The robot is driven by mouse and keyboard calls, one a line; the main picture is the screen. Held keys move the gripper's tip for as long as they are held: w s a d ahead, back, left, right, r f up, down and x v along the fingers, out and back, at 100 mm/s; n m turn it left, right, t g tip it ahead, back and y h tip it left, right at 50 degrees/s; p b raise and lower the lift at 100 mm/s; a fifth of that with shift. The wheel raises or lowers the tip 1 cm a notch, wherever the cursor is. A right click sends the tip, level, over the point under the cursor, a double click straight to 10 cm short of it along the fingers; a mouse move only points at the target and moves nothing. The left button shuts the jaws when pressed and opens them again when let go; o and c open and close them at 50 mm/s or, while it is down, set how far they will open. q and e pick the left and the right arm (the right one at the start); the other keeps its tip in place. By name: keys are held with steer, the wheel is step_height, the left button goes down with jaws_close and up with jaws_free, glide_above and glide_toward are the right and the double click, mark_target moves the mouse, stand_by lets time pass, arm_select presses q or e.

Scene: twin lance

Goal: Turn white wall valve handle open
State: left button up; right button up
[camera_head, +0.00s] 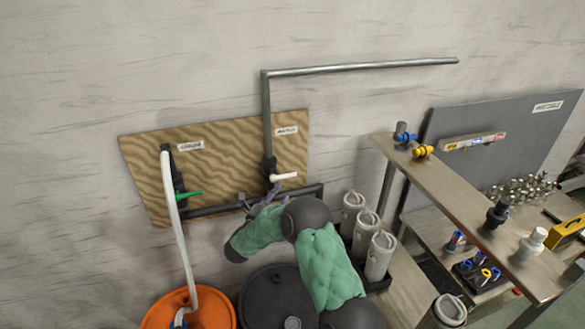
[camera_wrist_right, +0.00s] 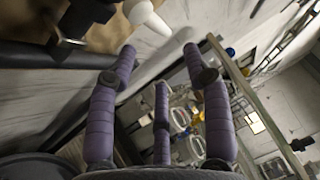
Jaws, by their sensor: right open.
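The white valve handle (camera_head: 284,177) sticks out to the right, roughly level, from a dark valve body (camera_head: 268,166) on the grey pipe, in front of a wood-grain wall board. My right gripper (camera_head: 264,199) is just below it, its purple fingers partly hidden behind my arm. In the right wrist view the fingers of my right gripper (camera_wrist_right: 160,58) are spread with nothing between them. The white handle (camera_wrist_right: 147,17) shows at the top, just beyond the fingertips and apart from them. My left gripper is out of view.
A green-handled valve (camera_head: 188,194) with a white hose (camera_head: 176,220) sits left on the board (camera_head: 150,165). A dark horizontal pipe (camera_head: 215,208) runs below. Grey cylinders (camera_head: 380,255) and a wooden shelf (camera_head: 460,205) stand right; an orange drum (camera_head: 205,308) stands below.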

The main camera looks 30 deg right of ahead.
mark_target(291, 176)
steer(key=p+x, duration=0.2)
steer(key=x, duration=0.8)
steer(key=shift+w+d, duration=0.15)
jaws_close()
